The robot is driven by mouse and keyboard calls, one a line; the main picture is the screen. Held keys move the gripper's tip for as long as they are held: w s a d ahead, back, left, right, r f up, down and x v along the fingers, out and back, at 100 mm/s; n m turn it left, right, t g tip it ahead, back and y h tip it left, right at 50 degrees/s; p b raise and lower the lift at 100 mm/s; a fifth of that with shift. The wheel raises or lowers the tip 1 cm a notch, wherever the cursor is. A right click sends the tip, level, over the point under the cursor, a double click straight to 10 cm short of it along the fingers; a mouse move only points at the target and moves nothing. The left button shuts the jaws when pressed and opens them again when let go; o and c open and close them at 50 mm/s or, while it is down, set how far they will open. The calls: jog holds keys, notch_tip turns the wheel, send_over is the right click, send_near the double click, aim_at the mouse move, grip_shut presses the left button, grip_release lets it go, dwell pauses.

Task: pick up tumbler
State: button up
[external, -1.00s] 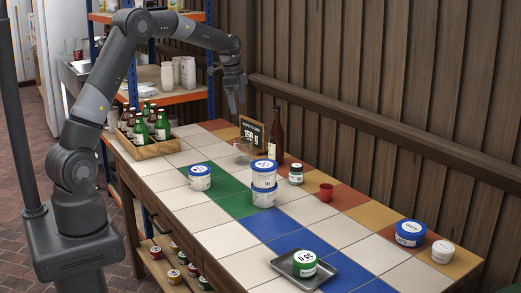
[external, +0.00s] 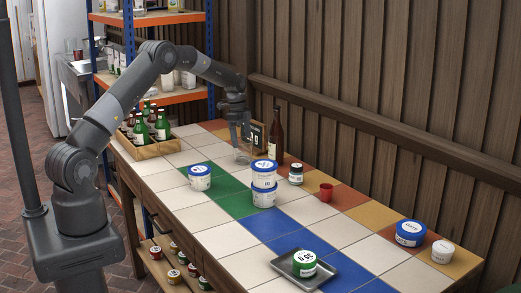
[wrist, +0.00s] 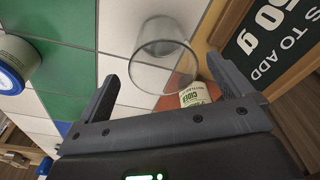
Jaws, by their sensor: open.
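The tumbler is a clear glass (wrist: 165,52), seen from above in the wrist view with its round rim toward me. It stands on the tiled counter between my two fingers, at about the level of the fingertips or beyond. My gripper (wrist: 162,78) is open and empty. In the external view my gripper (external: 239,142) points down right over the tumbler (external: 243,158), which it partly hides. I cannot tell whether a finger touches the glass.
A chalkboard sign (wrist: 275,40) and a brown bottle (external: 277,135) stand close by. Stacked tubs (external: 264,185) and another tub (external: 199,178) are nearer the front. A crate of bottles (external: 152,149) is at left. A tray (external: 328,277) holds a green-labelled tub.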

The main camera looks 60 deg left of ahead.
aim_at(244, 147)
jog(key=f, duration=0.5)
jog(key=shift+w+d, duration=0.2)
jog(key=shift+w, duration=0.15)
jog(key=shift+c, duration=0.5)
jog(key=c, duration=1.1)
jog(key=shift+c, duration=0.2)
jog(key=shift+r, duration=0.1)
